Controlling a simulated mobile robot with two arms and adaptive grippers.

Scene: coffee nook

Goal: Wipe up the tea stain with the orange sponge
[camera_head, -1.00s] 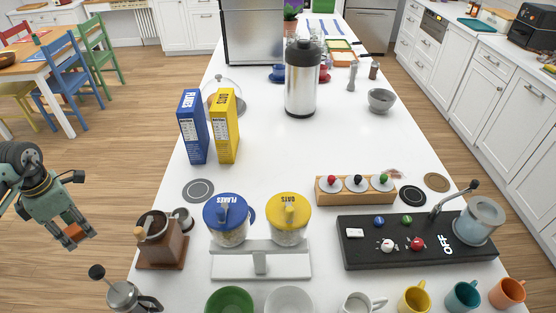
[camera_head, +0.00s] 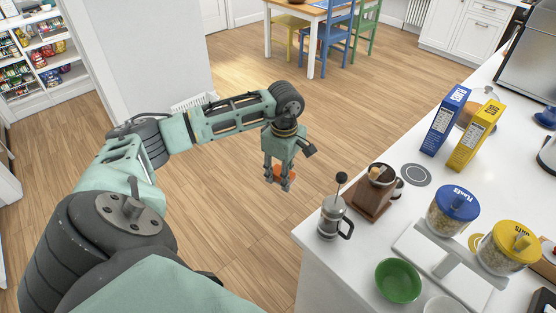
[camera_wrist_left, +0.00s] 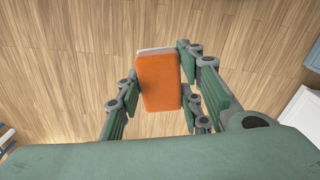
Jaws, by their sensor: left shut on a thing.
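My left gripper (camera_head: 279,181) is shut on the orange sponge (camera_head: 284,171), out over the wooden floor to the left of the white counter in the head view. The sponge also shows in the left wrist view (camera_wrist_left: 160,85), an orange block with a pale layer at one end, between the green fingers. It touches nothing but the fingers. The tea stain cannot be made out in the views now. My right gripper is not in view.
The white counter (camera_head: 315,262) has a French press (camera_head: 333,218), a coffee grinder (camera_head: 375,197), a green bowl (camera_head: 398,281) and dispensers (camera_head: 453,210) near its left corner. Cereal boxes (camera_head: 445,120) stand farther back. Open floor lies around the gripper.

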